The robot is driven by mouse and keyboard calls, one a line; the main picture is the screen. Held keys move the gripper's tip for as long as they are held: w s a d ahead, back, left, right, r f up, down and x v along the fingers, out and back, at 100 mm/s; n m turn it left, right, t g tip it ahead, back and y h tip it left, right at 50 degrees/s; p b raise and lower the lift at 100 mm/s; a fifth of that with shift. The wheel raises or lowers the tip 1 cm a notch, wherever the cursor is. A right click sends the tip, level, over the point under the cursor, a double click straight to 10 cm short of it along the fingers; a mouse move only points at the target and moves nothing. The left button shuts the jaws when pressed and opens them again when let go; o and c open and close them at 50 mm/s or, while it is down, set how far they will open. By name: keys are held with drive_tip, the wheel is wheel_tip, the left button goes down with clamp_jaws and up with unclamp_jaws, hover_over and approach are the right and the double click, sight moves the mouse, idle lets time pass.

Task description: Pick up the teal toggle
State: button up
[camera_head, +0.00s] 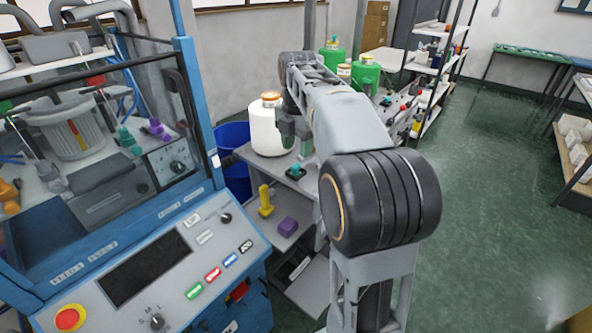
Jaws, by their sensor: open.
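Another teal piece (126,137) stands behind the machine's clear window at left.
A yellow piece (266,201) and a purple block (288,226) are on a lower grey surface. The blue machine (205,190) fills the left. Open green floor (490,210) lies right.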

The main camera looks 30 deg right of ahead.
sight(298, 164)
drive_tip(key=shift+d+f+p, duration=0.2)
drive_tip(key=shift+f+p, duration=0.25)
drive_tip(key=shift+f, duration=2.2)
drive_tip(key=shift+c, duration=0.5)
drive_tip(key=c, duration=0.7)
